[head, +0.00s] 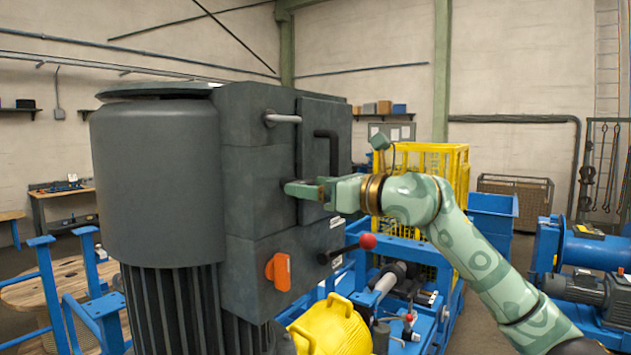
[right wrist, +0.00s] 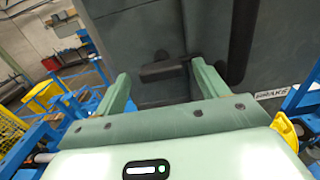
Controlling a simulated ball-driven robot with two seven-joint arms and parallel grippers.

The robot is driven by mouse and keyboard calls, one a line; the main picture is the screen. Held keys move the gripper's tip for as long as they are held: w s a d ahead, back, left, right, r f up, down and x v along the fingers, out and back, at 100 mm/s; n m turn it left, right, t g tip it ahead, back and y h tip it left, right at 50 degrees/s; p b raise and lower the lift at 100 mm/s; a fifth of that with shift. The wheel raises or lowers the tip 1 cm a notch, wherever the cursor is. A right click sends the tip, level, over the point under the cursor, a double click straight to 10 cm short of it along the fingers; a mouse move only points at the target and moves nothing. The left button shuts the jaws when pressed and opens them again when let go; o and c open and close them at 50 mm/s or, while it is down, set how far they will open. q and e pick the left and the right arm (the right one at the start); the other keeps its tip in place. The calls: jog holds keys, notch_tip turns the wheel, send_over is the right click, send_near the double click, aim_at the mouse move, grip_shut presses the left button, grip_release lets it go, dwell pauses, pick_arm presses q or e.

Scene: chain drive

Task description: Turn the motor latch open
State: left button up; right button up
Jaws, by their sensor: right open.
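The motor housing (head: 262,205) is a big dark grey block with a rounded body, filling the left of the head view. The latch (right wrist: 163,70) is a short dark bar on its face, lying roughly level in the right wrist view. My right gripper (head: 303,188) is at the housing face, open. In the right wrist view its two green fingers (right wrist: 160,76) stand apart, with the latch showing between and beyond their tips. I cannot tell whether they touch it. In the head view the gripper covers the latch area. My left gripper is not in view.
A black bar handle (head: 333,152) sits close to my right gripper. An orange knob (head: 278,271) and a red-balled lever (head: 367,241) are below it. A grey pin (head: 284,118) is above. Yellow guarding (head: 425,165) and blue frames stand behind my right arm.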

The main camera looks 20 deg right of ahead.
jog(key=shift+w+a, duration=0.2)
jog(key=shift+w+f, duration=0.1)
jog(key=shift+w, duration=0.05)
jog(key=c, duration=1)
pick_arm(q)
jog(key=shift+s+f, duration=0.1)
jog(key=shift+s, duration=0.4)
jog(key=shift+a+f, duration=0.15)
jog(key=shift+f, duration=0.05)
pick_arm(e)
jog(key=shift+d+n, duration=0.1)
jog(key=shift+n, duration=0.3)
pick_arm(q)
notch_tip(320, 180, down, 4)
jog(key=b, duration=0.4)
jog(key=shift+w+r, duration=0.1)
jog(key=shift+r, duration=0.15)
pick_arm(e)
jog(key=n, duration=1.7)
jog(key=shift+f, duration=0.2)
